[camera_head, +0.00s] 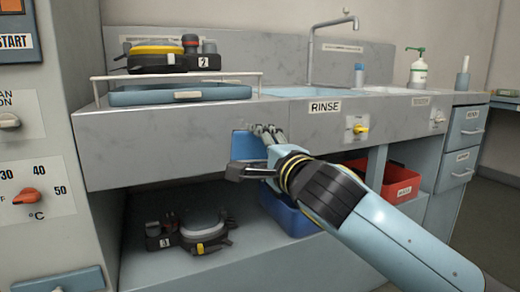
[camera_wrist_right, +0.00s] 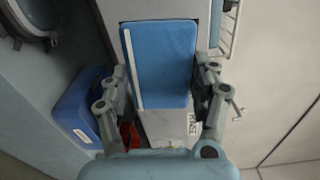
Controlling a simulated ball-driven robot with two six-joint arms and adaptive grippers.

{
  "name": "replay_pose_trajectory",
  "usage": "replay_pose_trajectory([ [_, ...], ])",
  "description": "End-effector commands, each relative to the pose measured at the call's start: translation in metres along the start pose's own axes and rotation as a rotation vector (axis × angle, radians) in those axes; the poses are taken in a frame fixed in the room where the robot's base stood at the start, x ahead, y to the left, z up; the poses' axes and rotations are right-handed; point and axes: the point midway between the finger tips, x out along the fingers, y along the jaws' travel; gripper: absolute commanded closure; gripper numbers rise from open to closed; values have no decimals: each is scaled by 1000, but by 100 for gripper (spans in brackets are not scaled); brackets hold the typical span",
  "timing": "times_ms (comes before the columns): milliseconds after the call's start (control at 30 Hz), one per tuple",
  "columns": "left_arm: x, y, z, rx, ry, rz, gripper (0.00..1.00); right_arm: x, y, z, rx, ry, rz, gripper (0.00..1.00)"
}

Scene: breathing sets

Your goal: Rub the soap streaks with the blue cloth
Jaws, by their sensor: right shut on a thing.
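The blue cloth (camera_head: 243,146) is a flat blue pad in front of the grey sink unit's front panel (camera_head: 150,148), left of the RINSE label. My right gripper (camera_head: 258,152) is shut on it. In the right wrist view the cloth (camera_wrist_right: 162,65) lies between the fingers (camera_wrist_right: 162,95), with a white stripe along its left side. I cannot tell whether the cloth touches the panel. Faint pale smears show on the panel, but I cannot make out clear soap streaks; the cloth and gripper hide part of it. My left gripper is not in view.
A blue tray (camera_head: 180,94) and a yellow-black device (camera_head: 160,52) stand on the counter at left. The tap (camera_head: 312,50) and soap bottle (camera_head: 418,70) are at right. Below are a blue bin (camera_head: 290,214), a red bin (camera_head: 402,180) and another device (camera_head: 190,234).

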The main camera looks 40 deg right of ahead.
Motion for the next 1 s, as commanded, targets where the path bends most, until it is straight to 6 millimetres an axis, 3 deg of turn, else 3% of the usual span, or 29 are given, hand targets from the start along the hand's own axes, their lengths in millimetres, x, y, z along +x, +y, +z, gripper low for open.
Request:
replay_pose_trajectory([
  [400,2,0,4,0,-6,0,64,52,-1,0,0,-1,-1,63],
  [600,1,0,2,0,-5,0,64,62,-1,0,0,-1,0,63],
  [1000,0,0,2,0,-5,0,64,64,-1,0,0,-1,1,63],
])
